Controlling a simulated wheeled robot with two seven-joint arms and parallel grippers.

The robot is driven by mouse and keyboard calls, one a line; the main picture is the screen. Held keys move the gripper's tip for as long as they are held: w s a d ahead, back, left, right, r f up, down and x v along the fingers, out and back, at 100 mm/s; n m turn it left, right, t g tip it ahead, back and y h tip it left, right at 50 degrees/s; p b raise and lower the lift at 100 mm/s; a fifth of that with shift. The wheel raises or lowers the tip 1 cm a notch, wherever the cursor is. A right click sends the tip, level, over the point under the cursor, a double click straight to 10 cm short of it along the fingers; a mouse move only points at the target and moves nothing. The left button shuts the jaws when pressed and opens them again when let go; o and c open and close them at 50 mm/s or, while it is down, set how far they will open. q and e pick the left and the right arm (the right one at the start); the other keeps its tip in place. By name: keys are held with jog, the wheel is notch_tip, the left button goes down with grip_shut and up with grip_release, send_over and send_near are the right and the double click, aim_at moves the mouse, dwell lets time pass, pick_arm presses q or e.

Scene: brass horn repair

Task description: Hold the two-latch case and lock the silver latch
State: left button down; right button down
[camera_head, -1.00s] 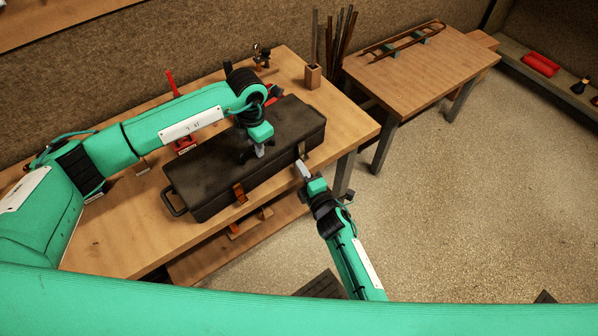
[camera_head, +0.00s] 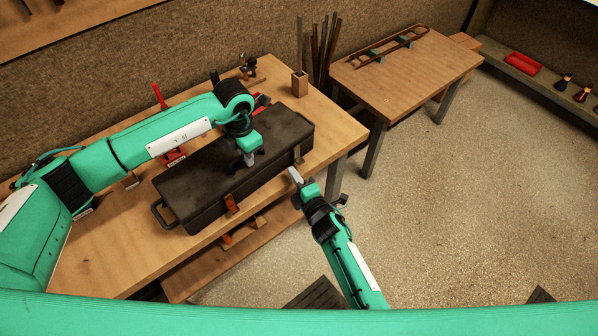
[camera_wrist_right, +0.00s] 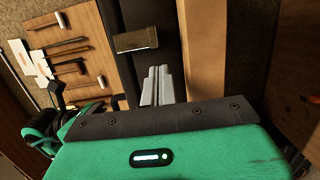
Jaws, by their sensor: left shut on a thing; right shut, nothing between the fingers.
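The dark two-latch case (camera_head: 190,180) lies closed on the workbench. A brass-orange latch (camera_head: 232,203) is on its front face, towards the left. The silver latch (camera_head: 297,154) is on the front face near the right end; in the right wrist view it is a metal plate (camera_wrist_right: 137,39) across the dark case side. My left gripper (camera_head: 249,160) is shut on top of the lid, apparently on the case's handle, which it mostly hides. My right gripper (camera_head: 294,174) is shut and empty in front of the silver latch. In the wrist view its fingers (camera_wrist_right: 157,86) point at the latch, apparently with a small gap.
Red tools (camera_head: 158,96) and a wooden block (camera_head: 300,83) stand on the workbench (camera_head: 100,240) behind the case. A lower shelf (camera_head: 190,280) is under the bench front. A second table (camera_head: 405,75) stands at the back right.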

jog(key=shift+s+a, duration=0.8)
jog(key=shift+a, duration=0.1)
jog(key=v, duration=1)
jog(key=shift+w+d+r, duration=0.1)
pick_arm(q)
jog(key=c, duration=1.4)
grip_release()
jog(key=shift+o, duration=0.2)
jog(key=shift+r, duration=0.1)
